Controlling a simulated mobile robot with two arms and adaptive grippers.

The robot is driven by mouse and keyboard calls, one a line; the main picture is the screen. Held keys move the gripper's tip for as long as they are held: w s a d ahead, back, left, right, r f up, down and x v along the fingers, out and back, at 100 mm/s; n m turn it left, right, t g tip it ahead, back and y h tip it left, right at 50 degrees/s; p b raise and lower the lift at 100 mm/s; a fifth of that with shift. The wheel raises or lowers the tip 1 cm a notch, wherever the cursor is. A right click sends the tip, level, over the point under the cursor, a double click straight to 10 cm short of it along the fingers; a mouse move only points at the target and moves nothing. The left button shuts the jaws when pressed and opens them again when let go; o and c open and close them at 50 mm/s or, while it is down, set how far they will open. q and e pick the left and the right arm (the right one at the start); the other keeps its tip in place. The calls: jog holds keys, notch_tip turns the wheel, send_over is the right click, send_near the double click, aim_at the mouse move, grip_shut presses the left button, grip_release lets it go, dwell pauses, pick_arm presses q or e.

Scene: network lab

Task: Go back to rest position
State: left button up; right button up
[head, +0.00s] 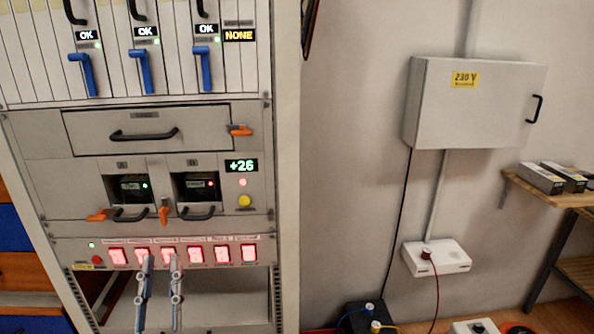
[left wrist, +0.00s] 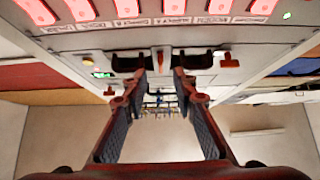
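My left gripper (head: 162,264) is in front of the lower part of the rack, just below the row of lit red switches (head: 168,255). Its two fingers stand apart with nothing between them, and they point at the panel. The left wrist view shows the same open, empty fingers (left wrist: 160,78), with the switch row (left wrist: 127,8) upside down along the top edge. Whether the fingertips touch the panel I cannot tell. My right gripper is in neither view.
The rack has a drawer (head: 140,129), two small modules (head: 196,186) and blue levers (head: 146,72) above the switches. A wall cabinet (head: 470,105) marked 230 V hangs to the right.

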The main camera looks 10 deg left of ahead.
pick_arm(q)
jog(key=w+f+g+h, duration=0.1)
jog(key=f, duration=0.1)
jog(key=w+d+f+g+h, duration=0.1)
jog(key=f, duration=0.1)
jog(key=w+f+m+g, duration=0.1)
jog(key=w+f, duration=0.1)
jog(key=shift+d+g+h, duration=0.25)
jog(key=shift+g+h, duration=0.05)
jog(key=shift+h, duration=0.1)
jog(key=s+d+f+m+g+h, duration=0.1)
jog(key=s+d+f+g+h, duration=0.15)
jog(key=f+g, duration=0.4)
jog(key=s+d+f+m+g+h, duration=0.1)
jog(key=d+f+g, duration=0.2)
jog(key=f, duration=0.7)
jog(key=s+d+f+m+g, duration=0.15)
jog(key=s+f+g, duration=0.35)
jog(key=s, duration=0.5)
jog(key=s+d+f+m+g, duration=0.15)
jog(key=s+f+g, duration=0.3)
jog(key=s, duration=0.55)
notch_tip(320, 180, down, 28)
jog(key=s+g, duration=0.1)
jog(key=s, duration=0.2)
jog(key=s+a+f+g, duration=0.1)
jog(key=s+a+f, duration=0.1)
jog(key=s+f, duration=1.3)
jog(key=shift+s+a+n, duration=0.3)
jog(key=shift+s, duration=0.3)
